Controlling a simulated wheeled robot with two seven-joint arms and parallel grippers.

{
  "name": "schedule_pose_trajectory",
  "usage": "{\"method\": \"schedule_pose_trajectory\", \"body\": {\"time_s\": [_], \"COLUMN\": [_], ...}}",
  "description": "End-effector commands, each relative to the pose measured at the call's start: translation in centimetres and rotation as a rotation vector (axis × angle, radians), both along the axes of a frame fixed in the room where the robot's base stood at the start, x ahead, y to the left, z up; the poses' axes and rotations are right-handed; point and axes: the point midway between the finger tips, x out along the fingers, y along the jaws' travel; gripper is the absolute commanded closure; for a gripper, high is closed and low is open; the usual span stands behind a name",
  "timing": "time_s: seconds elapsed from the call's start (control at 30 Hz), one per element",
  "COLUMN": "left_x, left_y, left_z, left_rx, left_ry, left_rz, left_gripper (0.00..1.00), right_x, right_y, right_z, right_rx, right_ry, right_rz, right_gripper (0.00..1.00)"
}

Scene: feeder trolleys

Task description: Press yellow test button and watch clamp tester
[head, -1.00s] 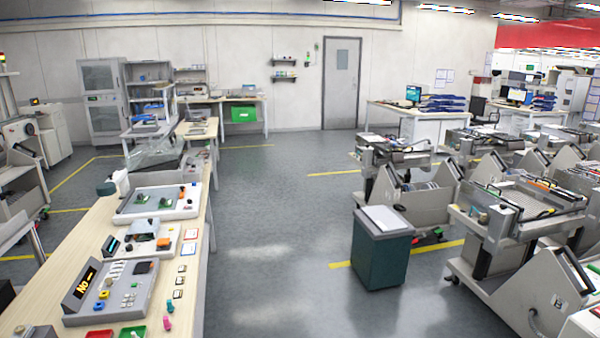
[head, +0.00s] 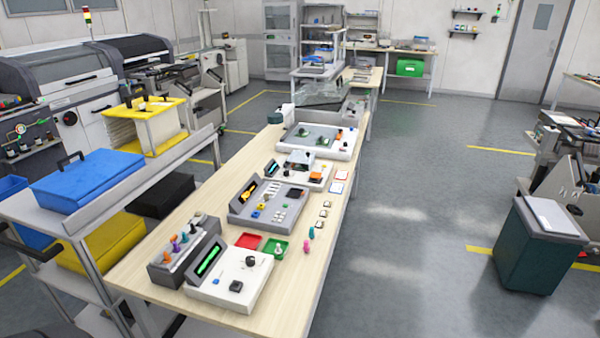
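A grey tester (head: 284,224) with a tilted dark display (head: 248,190) stands on the long wooden bench. A small yellow piece (head: 262,205) and a blue piece (head: 255,214) sit on its top panel. I cannot tell whether the yellow piece is a button. The lettering on the display is too small to read now. Nearer on the bench is a white device (head: 235,284) with a green-lit display (head: 208,260), a black knob and a black block. I cannot tell which device is the clamp tester. Neither of my grippers shows in the head view.
A grey trolley with a blue case (head: 88,180) stands close at the left. Floor right of the bench is clear up to a dark green bin (head: 525,262).

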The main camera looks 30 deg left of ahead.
Motion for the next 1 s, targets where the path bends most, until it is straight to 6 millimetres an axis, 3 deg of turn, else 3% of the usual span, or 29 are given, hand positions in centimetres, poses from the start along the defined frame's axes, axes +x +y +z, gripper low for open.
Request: {"method": "schedule_pose_trajectory", "body": {"time_s": [0.27, 0.53, 1.0], "left_x": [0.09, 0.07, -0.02], "left_y": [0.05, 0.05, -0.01], "left_z": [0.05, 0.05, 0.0], "left_rx": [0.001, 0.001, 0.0], "left_ry": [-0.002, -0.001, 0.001], "left_rz": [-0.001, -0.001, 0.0], "left_gripper": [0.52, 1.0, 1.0], "right_x": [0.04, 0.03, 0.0], "right_y": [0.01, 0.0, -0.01], "right_z": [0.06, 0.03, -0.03], "right_rx": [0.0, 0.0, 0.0], "right_ry": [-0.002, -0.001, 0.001], "right_rz": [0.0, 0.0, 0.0], "right_gripper": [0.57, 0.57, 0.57]}}
